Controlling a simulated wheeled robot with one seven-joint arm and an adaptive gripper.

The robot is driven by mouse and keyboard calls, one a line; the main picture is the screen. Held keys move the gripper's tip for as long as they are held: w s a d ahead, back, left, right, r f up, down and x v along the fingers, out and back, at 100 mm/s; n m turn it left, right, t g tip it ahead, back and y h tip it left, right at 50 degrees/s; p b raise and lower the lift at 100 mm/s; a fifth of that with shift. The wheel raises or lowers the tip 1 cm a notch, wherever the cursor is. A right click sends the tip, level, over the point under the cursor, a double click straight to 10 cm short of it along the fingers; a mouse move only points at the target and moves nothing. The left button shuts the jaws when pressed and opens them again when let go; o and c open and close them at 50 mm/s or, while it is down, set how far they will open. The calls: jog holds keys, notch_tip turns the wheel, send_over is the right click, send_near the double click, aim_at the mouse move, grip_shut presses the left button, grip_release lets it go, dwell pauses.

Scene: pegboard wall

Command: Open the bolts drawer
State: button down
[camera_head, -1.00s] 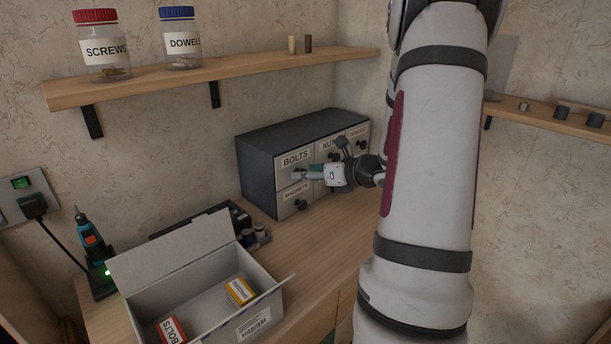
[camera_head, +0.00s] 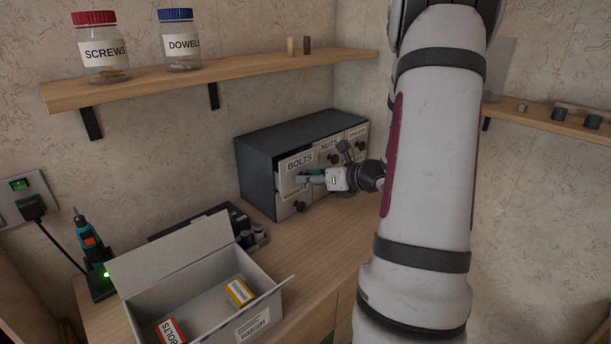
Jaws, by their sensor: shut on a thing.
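The bolts drawer (camera_head: 291,164) is the upper left drawer of the dark grey cabinet (camera_head: 258,171) and has a BOLTS label on its light grey front. Its front stands slightly out from the cabinet, so it is open a little. My gripper (camera_head: 304,179) is at the lower part of this front, shut on the drawer's knob. The fingers hide the knob itself. My arm comes in from the right and covers part of the neighbouring drawers.
The nuts drawer (camera_head: 328,149) is beside it, and a lower drawer with a dark knob (camera_head: 299,207) is beneath. An open grey box (camera_head: 190,262) with small cartons stands in front on the bench (camera_head: 318,247). A wooden shelf (camera_head: 215,79) with jars runs above.

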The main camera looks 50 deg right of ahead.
jog(key=s, duration=0.9)
jog(key=shift+a+p, duration=0.25)
jog(key=shift+p, duration=0.2)
jog(key=c, duration=1.2)
grip_release()
jog(key=shift+c, duration=0.2)
jog(key=shift+s, duration=0.1)
jog(key=v, duration=1.2)
